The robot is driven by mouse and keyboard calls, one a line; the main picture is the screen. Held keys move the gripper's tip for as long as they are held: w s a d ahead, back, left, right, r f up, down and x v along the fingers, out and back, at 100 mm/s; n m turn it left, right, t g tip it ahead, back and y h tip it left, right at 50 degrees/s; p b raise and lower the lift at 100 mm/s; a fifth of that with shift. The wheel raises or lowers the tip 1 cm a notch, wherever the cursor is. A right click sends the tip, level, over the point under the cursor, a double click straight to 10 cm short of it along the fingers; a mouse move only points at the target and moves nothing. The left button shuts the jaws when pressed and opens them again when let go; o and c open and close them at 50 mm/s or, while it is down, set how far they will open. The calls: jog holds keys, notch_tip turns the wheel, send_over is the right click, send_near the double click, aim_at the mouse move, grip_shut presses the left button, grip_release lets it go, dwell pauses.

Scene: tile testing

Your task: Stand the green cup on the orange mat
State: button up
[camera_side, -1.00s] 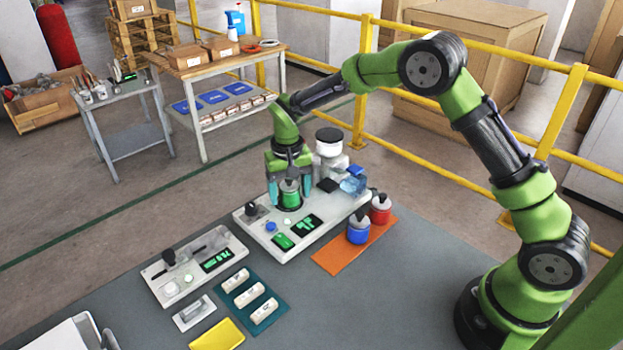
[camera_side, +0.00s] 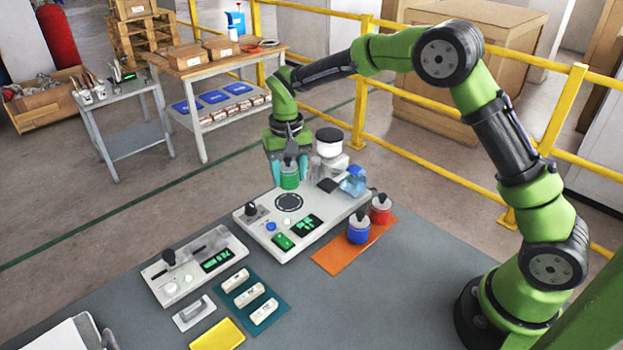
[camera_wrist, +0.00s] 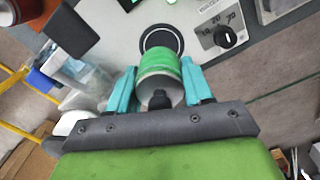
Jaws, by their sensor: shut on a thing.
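The green cup (camera_side: 289,177) has a dark knob on top and is held upright by my gripper (camera_side: 288,172), whose teal fingers close on its sides. The cup hangs above the white machine, clear of the black round plate (camera_side: 289,202). In the wrist view the cup (camera_wrist: 159,72) sits between the teal fingers (camera_wrist: 158,88), with the black plate (camera_wrist: 160,40) beyond it. The orange mat (camera_side: 331,261) lies on the grey table to the right of the machine. A blue cup (camera_side: 358,232) and a red cup (camera_side: 380,211) stand on it.
A second white device (camera_side: 180,285), a teal mat (camera_side: 275,312) and a yellow pad (camera_side: 218,335) lie at front left. The mat's front-left end is bare.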

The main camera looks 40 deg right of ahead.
jog(key=r, duration=0.4)
jog(key=shift+a+r, duration=0.25)
jog(key=shift+r, duration=0.1)
jog(key=s+a+r, duration=0.1)
jog(key=s+a, duration=0.1)
jog(key=s, duration=0.1)
send_near(333, 257)
jog(key=shift+f, duration=2.8)
jog(key=shift+f, duration=0.25)
jog(key=o, duration=1.6)
